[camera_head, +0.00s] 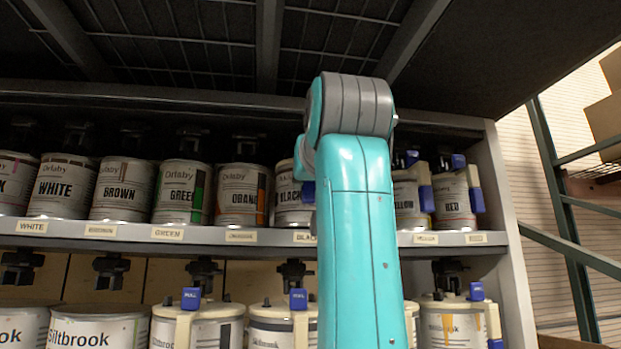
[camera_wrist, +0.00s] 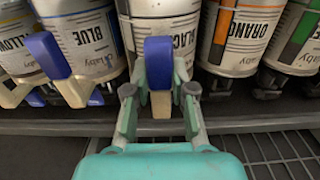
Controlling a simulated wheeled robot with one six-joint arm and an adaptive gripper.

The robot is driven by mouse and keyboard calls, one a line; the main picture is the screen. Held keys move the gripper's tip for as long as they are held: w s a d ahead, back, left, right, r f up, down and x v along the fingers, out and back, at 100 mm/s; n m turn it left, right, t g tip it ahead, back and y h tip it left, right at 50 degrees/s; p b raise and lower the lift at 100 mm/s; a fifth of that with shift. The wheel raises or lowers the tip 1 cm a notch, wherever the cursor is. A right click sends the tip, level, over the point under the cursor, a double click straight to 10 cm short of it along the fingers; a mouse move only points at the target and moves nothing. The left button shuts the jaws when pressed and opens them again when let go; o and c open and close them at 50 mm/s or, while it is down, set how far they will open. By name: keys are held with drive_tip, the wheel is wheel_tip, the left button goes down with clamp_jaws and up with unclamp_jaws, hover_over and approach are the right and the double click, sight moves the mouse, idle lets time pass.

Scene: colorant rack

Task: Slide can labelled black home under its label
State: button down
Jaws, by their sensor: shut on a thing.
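The can labelled BLACK (camera_head: 290,195) stands upright on the upper shelf, just right of the orange can (camera_head: 241,195), partly hidden by my arm. Its shelf label, BLACK (camera_head: 304,238), is below it on the shelf edge. In the wrist view, which is upside down, the black can (camera_wrist: 183,40) is between the blue and orange cans. Its handle has a blue top (camera_wrist: 163,60) and a cream lower part. My gripper (camera_wrist: 160,92) is shut on this handle. My arm hides the gripper in the head view. I cannot tell how deep the can sits.
The blue can (camera_wrist: 90,40) is close beside the black one. White, brown and green cans (camera_head: 182,191) stand further left, yellow and red cans (camera_head: 455,200) right. A lower row of cans (camera_head: 95,328) stands below. The shelf roof (camera_head: 200,60) is overhead.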

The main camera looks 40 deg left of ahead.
drive_tip(key=shift+w+a, duration=0.15)
drive_tip(key=shift+a, duration=0.05)
idle(0.4)
drive_tip(key=shift+w+a+f, duration=0.15)
drive_tip(key=shift+w+a, duration=0.25)
drive_tip(key=shift+a, duration=0.05)
drive_tip(key=c, duration=0.9)
unclamp_jaws()
drive_tip(key=shift+c, duration=0.2)
drive_tip(key=shift+o, duration=0.2)
drive_tip(key=shift+a+f, duration=0.1)
drive_tip(key=shift+f, duration=0.05)
drive_tip(key=v, duration=1.2)
